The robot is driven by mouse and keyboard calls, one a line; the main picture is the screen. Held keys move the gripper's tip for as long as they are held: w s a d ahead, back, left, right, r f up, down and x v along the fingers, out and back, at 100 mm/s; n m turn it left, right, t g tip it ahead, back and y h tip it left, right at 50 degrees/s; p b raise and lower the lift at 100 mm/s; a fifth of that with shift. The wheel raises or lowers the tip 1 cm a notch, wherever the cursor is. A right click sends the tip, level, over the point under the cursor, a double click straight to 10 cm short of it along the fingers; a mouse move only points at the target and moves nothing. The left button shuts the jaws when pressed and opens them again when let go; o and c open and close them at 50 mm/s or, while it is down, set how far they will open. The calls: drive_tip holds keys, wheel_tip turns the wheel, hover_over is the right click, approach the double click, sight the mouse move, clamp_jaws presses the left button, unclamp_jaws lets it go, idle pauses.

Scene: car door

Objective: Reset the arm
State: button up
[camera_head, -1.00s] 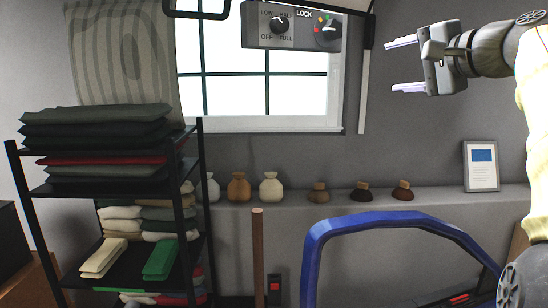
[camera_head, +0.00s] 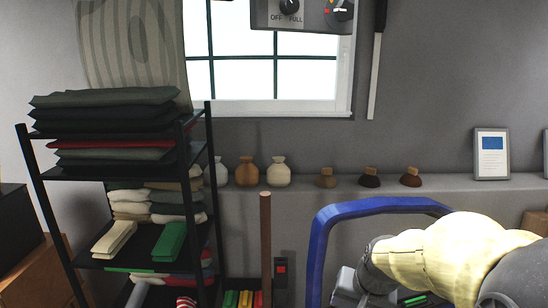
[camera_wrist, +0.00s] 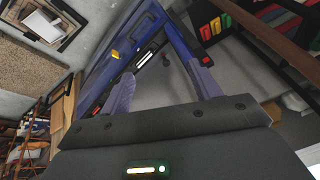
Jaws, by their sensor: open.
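My gripper hangs low at the right of the head view, where only its grey body shows at the bottom edge, partly hidden by my own arm. In the wrist view its two purple-grey fingers stand wide apart, and my gripper (camera_wrist: 163,82) is open with nothing between the fingers. The blue car door frame (camera_head: 322,228) stands in front of me in the head view, left of and behind my arm. The inner side of the blue door (camera_wrist: 128,42) also shows beyond the fingers in the wrist view. I cannot tell whether the gripper touches it.
A black shelf rack (camera_head: 40,190) with folded cloths stands at the left. A brown post (camera_head: 266,240) rises between rack and door. A ledge (camera_head: 450,183) along the wall bears several small pots and a framed sheet (camera_head: 491,155). A control panel (camera_head: 300,14) hangs at the top.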

drive_tip(key=s+a+f+n+g, duration=0.1)
drive_tip(key=s+f+n, duration=0.2)
drive_tip(key=s+f, duration=0.4)
drive_tip(key=shift+s+a+f+n+g+h, duration=0.15)
drive_tip(key=shift+s+a+n+g+h, duration=0.25)
drive_tip(key=shift+s, duration=0.8)
